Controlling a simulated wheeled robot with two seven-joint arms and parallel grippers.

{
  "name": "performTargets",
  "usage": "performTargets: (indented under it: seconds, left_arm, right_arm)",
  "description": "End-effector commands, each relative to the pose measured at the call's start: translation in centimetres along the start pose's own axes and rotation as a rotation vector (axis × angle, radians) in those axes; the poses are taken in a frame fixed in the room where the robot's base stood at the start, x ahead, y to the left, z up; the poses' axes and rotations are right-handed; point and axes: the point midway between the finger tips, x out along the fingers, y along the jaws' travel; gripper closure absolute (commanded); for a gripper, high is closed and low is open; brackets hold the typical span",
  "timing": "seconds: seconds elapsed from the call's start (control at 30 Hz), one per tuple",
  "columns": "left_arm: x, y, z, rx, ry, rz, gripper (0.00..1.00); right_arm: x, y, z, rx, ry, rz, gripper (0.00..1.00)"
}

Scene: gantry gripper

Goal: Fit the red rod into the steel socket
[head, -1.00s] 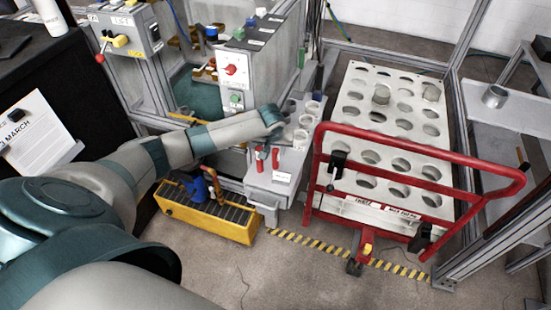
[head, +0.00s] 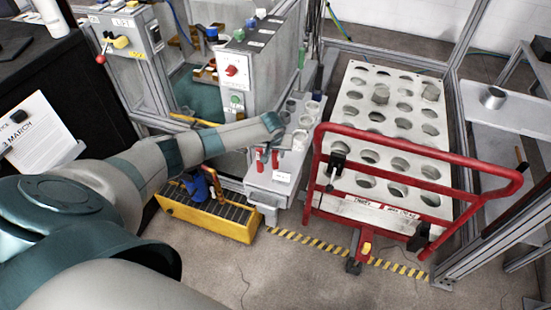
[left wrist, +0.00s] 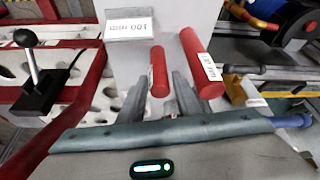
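Two red rods stand upright on the narrow grey bench in the head view, a left one (head: 259,160) and a right one (head: 275,158). In the left wrist view they show as a thinner rod (left wrist: 159,72) and a thicker rod (left wrist: 201,62) with a white label. My left gripper (left wrist: 160,80) is open; its fingers lie either side of the thinner rod, and I cannot tell whether they touch it. Several grey round sockets, one of them a pale socket (head: 312,107), stand farther back on the bench; I cannot tell which is the steel one. My right gripper is out of view.
A red tubular rail (head: 420,150) stands right of the bench, before a white plate with many holes (head: 385,125). A yellow crate (head: 205,215) sits at the left. A control box (head: 235,70) rises behind. A metal cylinder (head: 492,97) stands on the right shelf.

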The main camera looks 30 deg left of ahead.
Motion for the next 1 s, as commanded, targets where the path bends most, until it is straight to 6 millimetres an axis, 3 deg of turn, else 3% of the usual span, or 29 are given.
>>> performTargets:
  seconds: [0.53, 0.67, 1.0]
  left_arm:
    - [0.22, 0.01, 0.0, 0.0, 0.0, 0.0, 0.69]
    - [0.22, 0.0, 0.0, 0.0, 0.0, 0.0, 1.0]
    - [0.12, 0.01, -0.09, -0.001, 0.001, 0.0, 1.0]
  right_arm:
    - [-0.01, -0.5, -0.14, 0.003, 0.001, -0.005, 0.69]
    - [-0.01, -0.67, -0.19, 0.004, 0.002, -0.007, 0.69]
    - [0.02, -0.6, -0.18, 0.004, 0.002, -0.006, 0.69]
